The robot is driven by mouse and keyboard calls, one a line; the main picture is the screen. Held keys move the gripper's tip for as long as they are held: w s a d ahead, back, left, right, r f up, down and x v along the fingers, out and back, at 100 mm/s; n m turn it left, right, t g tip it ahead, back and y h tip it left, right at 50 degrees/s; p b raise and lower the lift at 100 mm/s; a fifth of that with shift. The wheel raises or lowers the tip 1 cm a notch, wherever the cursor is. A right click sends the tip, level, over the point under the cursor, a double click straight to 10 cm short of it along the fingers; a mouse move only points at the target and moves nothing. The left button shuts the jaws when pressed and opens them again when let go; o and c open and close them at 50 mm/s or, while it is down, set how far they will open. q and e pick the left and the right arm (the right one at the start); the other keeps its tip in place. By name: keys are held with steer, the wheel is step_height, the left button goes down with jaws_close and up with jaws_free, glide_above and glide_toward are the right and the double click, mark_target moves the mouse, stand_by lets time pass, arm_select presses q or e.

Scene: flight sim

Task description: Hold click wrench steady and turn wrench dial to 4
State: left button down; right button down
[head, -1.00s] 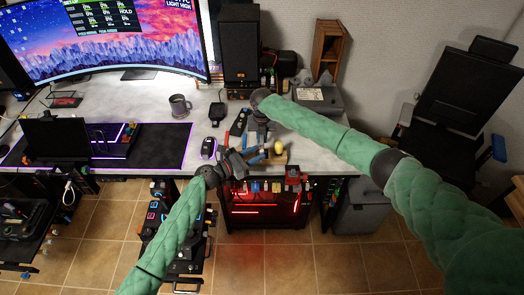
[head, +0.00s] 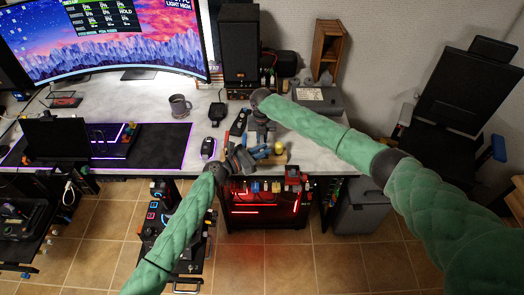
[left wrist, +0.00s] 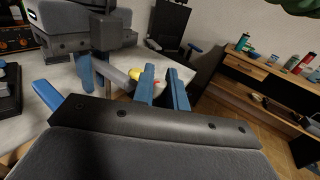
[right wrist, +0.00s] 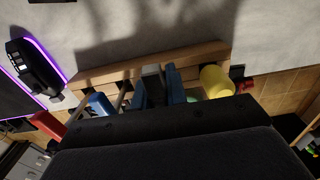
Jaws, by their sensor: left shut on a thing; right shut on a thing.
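The click wrench shows as a grey bar (left wrist: 118,79) in the left wrist view, running toward my left gripper's fingers. Its dial and numbers are too small or hidden to read. My left gripper (head: 262,153) is shut at the wrench near the desk's front edge; its blue fingers (left wrist: 164,82) hide most of what they hold. My right gripper (head: 263,142) comes down from above beside it. In the right wrist view its blue fingers (right wrist: 158,88) are shut on a grey part of the wrench (right wrist: 152,75), in front of a wooden rack (right wrist: 205,50).
A yellow cylinder (right wrist: 215,80) stands by the rack, right of my right fingers. A black mouse (head: 208,147) and a mug (head: 180,106) are on the desk to the left. A lit red-and-black case (head: 265,205) stands below the desk edge.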

arm_select(q)
steer(key=shift+g, duration=0.3)
steer(key=m+g+h, duration=0.2)
steer(key=m+g, duration=0.1)
steer(key=g, duration=0.1)
steer(key=shift+w+m, duration=0.15)
steer(key=shift+m, duration=0.15)
steer(key=shift+m+g+h, duration=0.4)
steer(key=shift+m+g, duration=0.8)
steer(key=shift+g, duration=1.1)
steer(key=c, duration=1.5)
jaws_free()
steer(key=shift+o, duration=0.2)
steer(key=shift+r, duration=0.15)
step_height(320, 180, up, 10)
steer(key=shift+f, duration=0.15)
